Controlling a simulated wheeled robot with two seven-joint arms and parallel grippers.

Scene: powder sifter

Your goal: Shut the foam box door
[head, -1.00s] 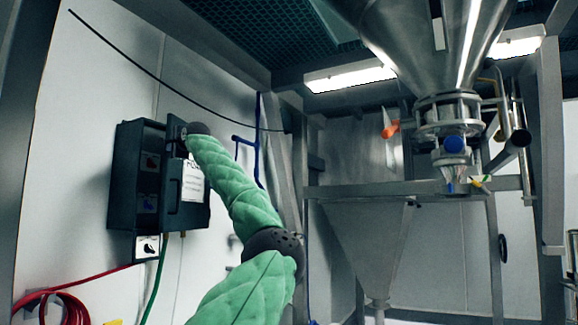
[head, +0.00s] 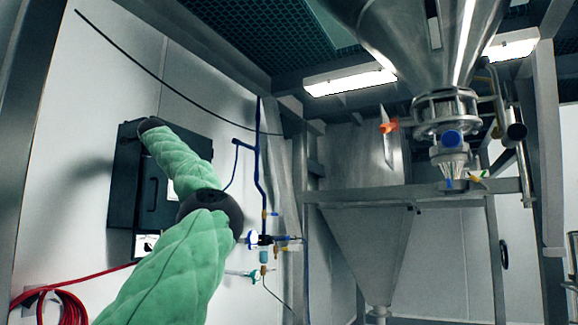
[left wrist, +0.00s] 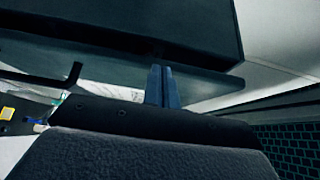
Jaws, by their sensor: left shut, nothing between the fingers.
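The dark foam box (head: 126,165) hangs on the white wall at the left in the head view. Its door (head: 150,215) lies across the front, hiding the inside, with a handle (head: 153,195) and a white label partly behind my green left arm. I cannot tell whether it is fully closed. In the left wrist view the door (left wrist: 210,88) is a dark slab close against the box body (left wrist: 150,20). My left gripper (left wrist: 162,85) is shut and empty, its fingers up against or very near the door. In the head view my arm hides the fingers. My right gripper is out of view.
A white switch (head: 146,244) sits under the box. A red hose coil (head: 55,305) hangs at lower left. Blue piping with valves (head: 262,240) runs along the wall right of my arm. A steel hopper (head: 365,240) stands farther right.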

